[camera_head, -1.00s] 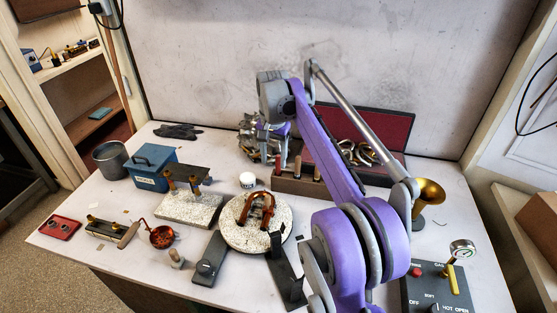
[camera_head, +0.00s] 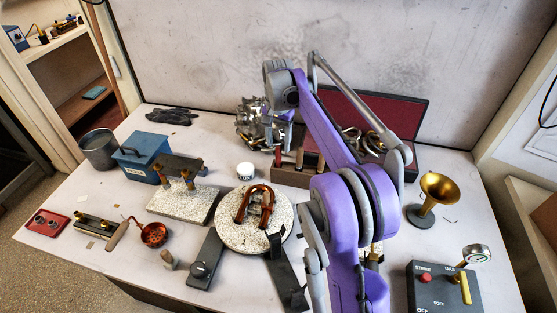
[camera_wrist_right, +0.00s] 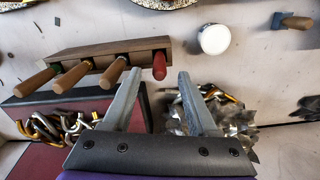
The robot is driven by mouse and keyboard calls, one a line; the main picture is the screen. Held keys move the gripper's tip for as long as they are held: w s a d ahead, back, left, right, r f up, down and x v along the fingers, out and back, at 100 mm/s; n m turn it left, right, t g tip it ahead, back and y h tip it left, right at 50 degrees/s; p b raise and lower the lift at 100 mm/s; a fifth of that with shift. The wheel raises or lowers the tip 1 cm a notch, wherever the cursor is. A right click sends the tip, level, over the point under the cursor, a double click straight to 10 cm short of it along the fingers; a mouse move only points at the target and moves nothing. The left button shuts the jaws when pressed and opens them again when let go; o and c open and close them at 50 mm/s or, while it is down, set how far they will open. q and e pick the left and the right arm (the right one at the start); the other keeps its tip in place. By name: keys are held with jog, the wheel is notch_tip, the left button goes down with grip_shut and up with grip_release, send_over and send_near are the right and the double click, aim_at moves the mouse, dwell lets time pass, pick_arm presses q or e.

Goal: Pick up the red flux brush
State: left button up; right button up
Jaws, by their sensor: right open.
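The red flux brush shows as a red handle (camera_wrist_right: 159,66) at the end of a wooden rack (camera_wrist_right: 85,58) in the right wrist view. In the head view the red handle (camera_head: 278,157) stands at the left end of the rack (camera_head: 290,178), near the back of the bench. My right gripper (camera_wrist_right: 157,85) is open and empty, with its two fingertips on either side of the handle's line in the wrist view. The handle appears just beyond the tips, and I cannot tell the remaining gap. My left gripper is not in view.
Several wooden-handled tools (camera_wrist_right: 117,70) share the rack. A red-lined case (camera_head: 400,112) lies behind it. A metallic cluster (camera_wrist_right: 228,118) is close beside the right finger. A white jar (camera_head: 245,170) and a round speckled plate (camera_head: 272,232) stand in front.

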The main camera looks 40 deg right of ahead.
aim_at(278, 163)
notch_tip(278, 163, down, 5)
grip_shut()
dwell(0.5)
